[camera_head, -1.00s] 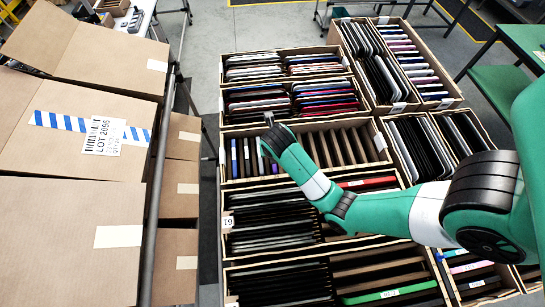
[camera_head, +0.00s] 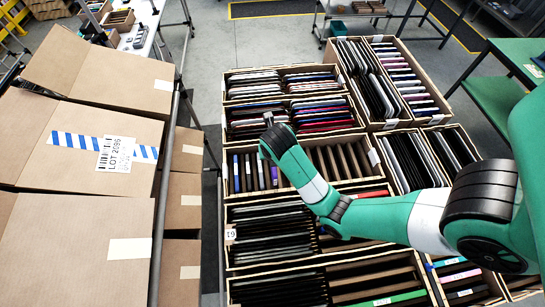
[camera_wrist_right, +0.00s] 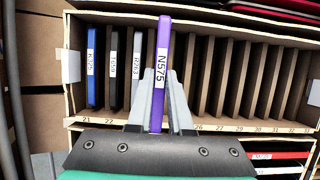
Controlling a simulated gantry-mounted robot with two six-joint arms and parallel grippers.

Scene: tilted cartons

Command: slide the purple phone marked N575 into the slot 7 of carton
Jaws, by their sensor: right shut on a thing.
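The purple phone marked N575 (camera_wrist_right: 161,70) stands upright between the fingers of my right gripper (camera_wrist_right: 162,103) in the right wrist view. The gripper is shut on it. The phone is in front of a wooden carton (camera_wrist_right: 295,127) with numbered slots, and its top rises above the carton's far rim. I cannot tell whether its lower end is inside a slot. In the head view my right arm reaches over this carton (camera_head: 384,172), and its fingers are hidden. I cannot make out a slot numbered 7. My left gripper is not in view.
Several marked phones, including blue K305 (camera_wrist_right: 91,65) and grey H263 (camera_wrist_right: 136,65), stand left of the held phone. Empty slots with wooden dividers (camera_wrist_right: 245,80) lie to its right. Other filled cartons (camera_head: 275,283) surround this one. Stacked cardboard boxes (camera_head: 75,240) stand at left.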

